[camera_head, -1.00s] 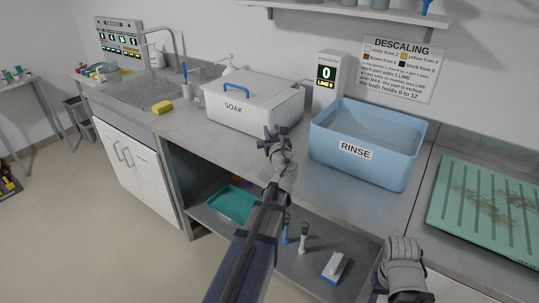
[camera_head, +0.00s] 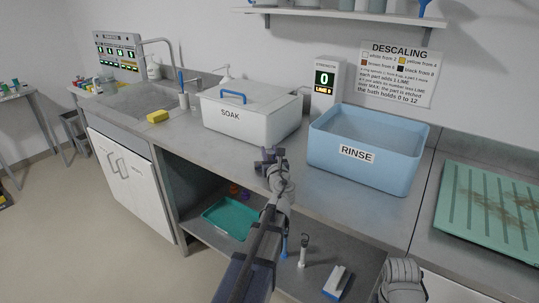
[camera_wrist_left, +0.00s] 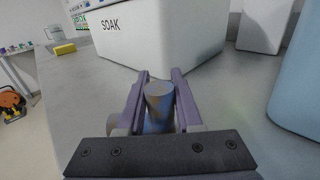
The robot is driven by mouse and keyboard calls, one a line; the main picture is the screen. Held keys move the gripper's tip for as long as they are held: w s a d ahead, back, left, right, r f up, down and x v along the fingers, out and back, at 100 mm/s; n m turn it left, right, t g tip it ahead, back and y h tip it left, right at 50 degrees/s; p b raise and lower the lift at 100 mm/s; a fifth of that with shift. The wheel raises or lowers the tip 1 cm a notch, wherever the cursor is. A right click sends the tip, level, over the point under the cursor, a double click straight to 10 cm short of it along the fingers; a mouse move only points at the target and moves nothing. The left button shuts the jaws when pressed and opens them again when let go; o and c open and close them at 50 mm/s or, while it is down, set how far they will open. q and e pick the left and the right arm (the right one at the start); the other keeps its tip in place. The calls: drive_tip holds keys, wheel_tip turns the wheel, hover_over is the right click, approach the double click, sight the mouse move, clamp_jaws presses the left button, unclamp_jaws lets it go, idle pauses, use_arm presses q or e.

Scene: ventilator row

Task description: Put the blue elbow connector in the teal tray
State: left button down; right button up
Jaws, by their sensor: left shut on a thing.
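The teal tray (camera_head: 232,219) lies on the lower shelf under the counter, left of my left forearm. My left gripper (camera_head: 267,160) is above the counter's front part, in front of the white SOAK box. In the left wrist view its fingers (camera_wrist_left: 158,98) are shut on a blue-grey cylindrical piece (camera_wrist_left: 158,97) with brownish stains. This looks like the blue elbow connector; its bend is not visible. In the head view the piece is too small to make out. Part of my right arm shows at the bottom right; its fingers cannot be made out.
The SOAK box (camera_head: 249,118) with a blue handle and the blue RINSE tub (camera_head: 366,160) stand on the counter. The counter edge overhangs the shelf.

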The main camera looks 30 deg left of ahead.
use_arm(q)
drive_tip(key=shift+f, duration=0.1)
drive_tip(key=c, duration=1)
unclamp_jaws()
drive_tip(key=shift+f, duration=0.1)
drive_tip(key=shift+c, duration=0.2)
drive_tip(key=o, duration=0.5)
drive_tip(key=shift+c, duration=0.2)
